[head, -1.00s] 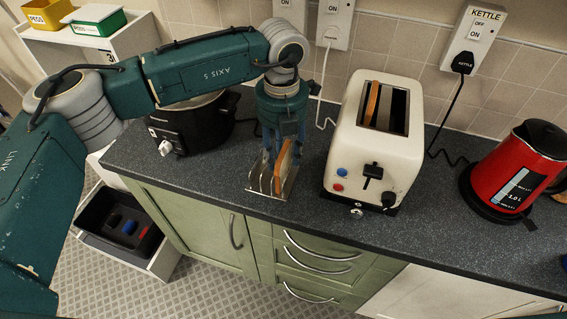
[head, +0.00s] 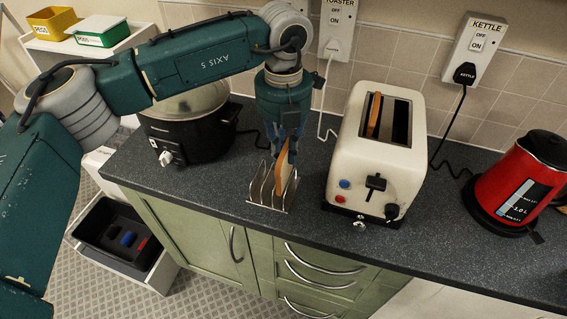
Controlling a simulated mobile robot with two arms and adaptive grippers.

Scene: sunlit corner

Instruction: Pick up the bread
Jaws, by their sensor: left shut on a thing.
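A slice of bread (head: 284,174) stands upright at the wire toast rack (head: 262,196) on the dark worktop. My left gripper (head: 283,150) points down from above and is shut on the top of this slice. The slice's lower part is still among the rack's wires; I cannot tell whether its bottom edge is clear of the rack base. Another slice of bread (head: 375,115) stands in the left slot of the white toaster (head: 345,160), to the right of the rack. The toaster's right slot looks empty. My right gripper is not in view.
A black slow cooker (head: 190,138) stands left of the rack, partly behind my left arm. A red kettle (head: 520,180) stands at the far right. Sockets with cables are on the tiled wall. Worktop (head: 445,225) between toaster and kettle is clear.

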